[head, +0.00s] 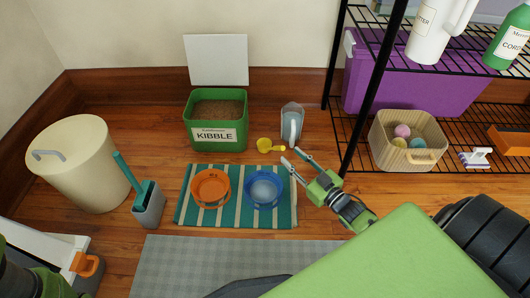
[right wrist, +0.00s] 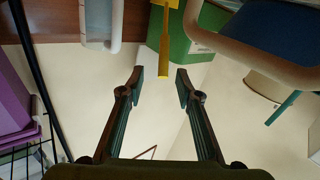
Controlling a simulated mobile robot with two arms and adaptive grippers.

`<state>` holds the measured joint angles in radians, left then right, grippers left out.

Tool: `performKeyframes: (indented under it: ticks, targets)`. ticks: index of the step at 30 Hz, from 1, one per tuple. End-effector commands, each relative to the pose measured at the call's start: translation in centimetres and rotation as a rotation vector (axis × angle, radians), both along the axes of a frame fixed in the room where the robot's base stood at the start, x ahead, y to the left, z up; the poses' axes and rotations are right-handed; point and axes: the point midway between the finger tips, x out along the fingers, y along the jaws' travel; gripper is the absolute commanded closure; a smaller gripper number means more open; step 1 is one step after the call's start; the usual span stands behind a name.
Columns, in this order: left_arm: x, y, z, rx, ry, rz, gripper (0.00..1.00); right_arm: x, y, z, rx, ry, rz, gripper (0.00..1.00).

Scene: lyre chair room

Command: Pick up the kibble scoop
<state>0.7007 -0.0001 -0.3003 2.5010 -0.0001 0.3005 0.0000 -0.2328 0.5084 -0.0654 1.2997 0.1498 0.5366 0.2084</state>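The yellow kibble scoop (head: 265,145) lies on the wooden floor, in front of and to the right of the green kibble bin (head: 216,138). Its handle points right. My right gripper (head: 292,157) is open and empty, its fingertips just right of the handle end. In the right wrist view the yellow handle (right wrist: 165,50) shows beyond the gap between the open fingers (right wrist: 160,80), apart from both; the scoop's bowl is mostly cut off at the top. No left gripper shows; only a bit of my left arm is at the lower left corner.
A clear pitcher (head: 291,122) stands close behind the scoop. A striped mat (head: 236,221) with an orange bowl (head: 211,203) and a blue bowl (head: 248,204) lies in front. A black wire rack (head: 350,145) is at the right. A cream bin (head: 85,185) stands left.

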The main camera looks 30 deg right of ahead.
Motion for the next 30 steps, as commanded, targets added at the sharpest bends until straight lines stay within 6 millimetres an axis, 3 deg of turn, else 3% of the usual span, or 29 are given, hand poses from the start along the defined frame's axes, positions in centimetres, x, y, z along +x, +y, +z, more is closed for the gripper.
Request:
performKeyframes:
  ticks: [8, 18, 30]
  targets:
    - [0.0, 0.0, -1.5, 0.000, 0.001, 0.000, 0.60, 1.9, 0.3, -0.2, 0.001, 0.000, 0.000, 0.68]
    - [0.0, 0.0, -5.3, 0.001, 0.000, 0.000, 0.60, 5.6, 1.2, -0.6, 0.000, -0.001, 0.001, 0.68]
    - [0.0, 0.0, -5.7, 0.001, 0.000, 0.000, 0.60, 6.6, 1.3, -0.2, 0.001, 0.002, 0.000, 0.68]
